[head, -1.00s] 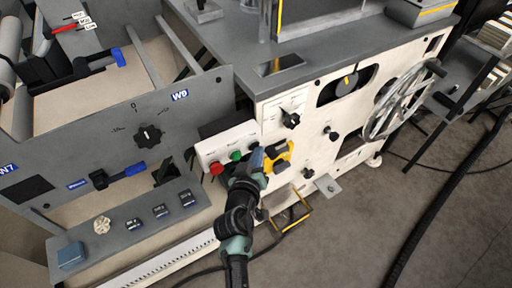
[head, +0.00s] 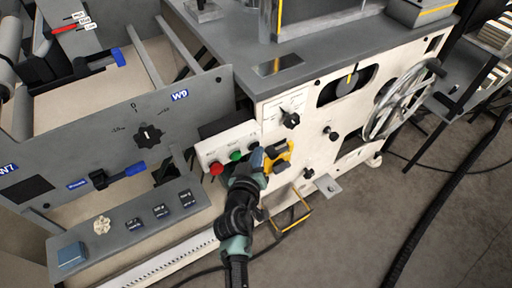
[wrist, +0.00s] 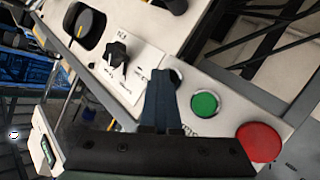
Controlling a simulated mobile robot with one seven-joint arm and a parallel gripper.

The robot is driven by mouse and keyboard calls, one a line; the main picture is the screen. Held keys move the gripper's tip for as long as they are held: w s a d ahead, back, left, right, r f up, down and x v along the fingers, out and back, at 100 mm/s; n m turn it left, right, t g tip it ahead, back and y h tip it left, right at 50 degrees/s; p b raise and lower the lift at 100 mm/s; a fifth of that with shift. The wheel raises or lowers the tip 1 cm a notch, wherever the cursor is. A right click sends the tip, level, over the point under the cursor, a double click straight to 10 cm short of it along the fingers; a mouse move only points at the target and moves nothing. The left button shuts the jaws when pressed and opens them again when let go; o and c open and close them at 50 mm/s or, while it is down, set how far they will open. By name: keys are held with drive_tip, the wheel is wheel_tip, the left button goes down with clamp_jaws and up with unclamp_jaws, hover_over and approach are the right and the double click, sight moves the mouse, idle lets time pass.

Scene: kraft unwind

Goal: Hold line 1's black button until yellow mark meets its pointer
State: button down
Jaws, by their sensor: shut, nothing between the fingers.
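A white button box (head: 210,150) on the machine front carries a red button (head: 216,169) and a green button (head: 235,156). Both also show in the wrist view, the red button (wrist: 258,142) and the green button (wrist: 205,104). My gripper (head: 257,158) is shut and empty, with its tips at the box's right end, beside the green button. In the wrist view the shut fingers (wrist: 162,88) cover most of the spot where a black button (wrist: 177,75) shows only a dark edge; contact is hard to tell. A dark dial (head: 347,86) bears a yellow mark (head: 351,76), near its top. Its pointer is too small to make out.
A black selector knob (head: 291,119) sits right of the box; a yellow-black fitting (head: 279,156) lies close to my gripper's right. A large handwheel (head: 397,105) stands farther right. A grey ledge with small labelled blocks (head: 161,211) is at lower left.

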drive_tip(key=shift+s, duration=0.1)
drive_tip(key=shift+s+d+p, duration=0.35)
drive_tip(key=shift+s+d, duration=0.2)
drive_tip(key=shift+s, duration=0.1)
drive_tip(key=s+d+p, duration=0.1)
drive_tip(key=s, duration=0.1)
drive_tip(key=s+d+p, duration=0.1)
drive_tip(key=s+d, duration=0.1)
idle(0.6)
idle(0.3)
